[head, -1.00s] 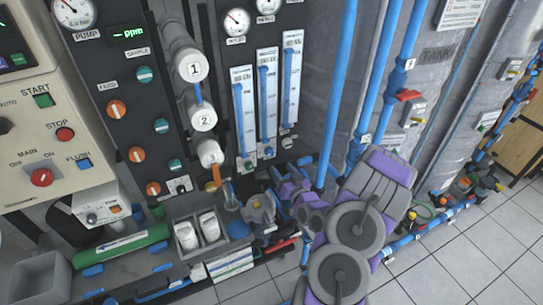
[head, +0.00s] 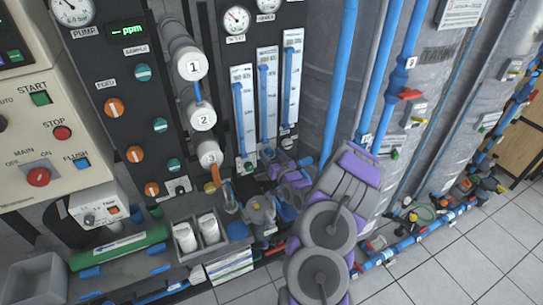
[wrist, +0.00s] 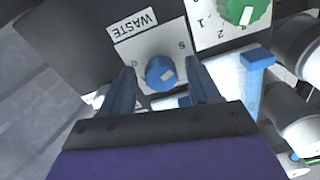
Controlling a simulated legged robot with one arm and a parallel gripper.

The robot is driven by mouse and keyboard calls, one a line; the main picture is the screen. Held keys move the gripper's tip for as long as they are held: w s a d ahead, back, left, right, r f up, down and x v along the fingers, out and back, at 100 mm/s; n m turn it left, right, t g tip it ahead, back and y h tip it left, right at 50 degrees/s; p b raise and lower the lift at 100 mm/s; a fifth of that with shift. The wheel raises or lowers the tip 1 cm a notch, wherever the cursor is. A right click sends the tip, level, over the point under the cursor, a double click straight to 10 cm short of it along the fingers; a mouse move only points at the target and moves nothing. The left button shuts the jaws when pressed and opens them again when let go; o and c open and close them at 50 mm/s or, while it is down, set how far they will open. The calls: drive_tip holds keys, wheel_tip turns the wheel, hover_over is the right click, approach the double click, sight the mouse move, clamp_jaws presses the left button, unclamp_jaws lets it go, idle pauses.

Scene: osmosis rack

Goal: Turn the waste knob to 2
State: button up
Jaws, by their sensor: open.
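The waste knob (wrist: 157,69) is a small blue knob on a white scale plate in the wrist view, under the tilted, upside-down WASTE label (wrist: 132,24). A white mark shows on its face, toward the picture's right side. The scale shows a 0 and a 5; I cannot tell which number the mark meets. My gripper (wrist: 161,88) is open, one finger on each side of the knob; contact cannot be seen. In the head view my gripper (head: 288,176) is by the lower right of the rack, and I cannot make out the waste knob there.
A green knob (wrist: 247,9) on its own scale plate sits close to the waste plate. A blue handle (wrist: 257,58) and grey-white cylinders (wrist: 304,46) are to the right. In the head view, flow tubes (head: 266,100) stand above, and a thick blue pipe (head: 338,90) runs beside my arm.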

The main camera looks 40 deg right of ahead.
drive_tip(key=shift+c, duration=0.2)
drive_tip(key=c, duration=1)
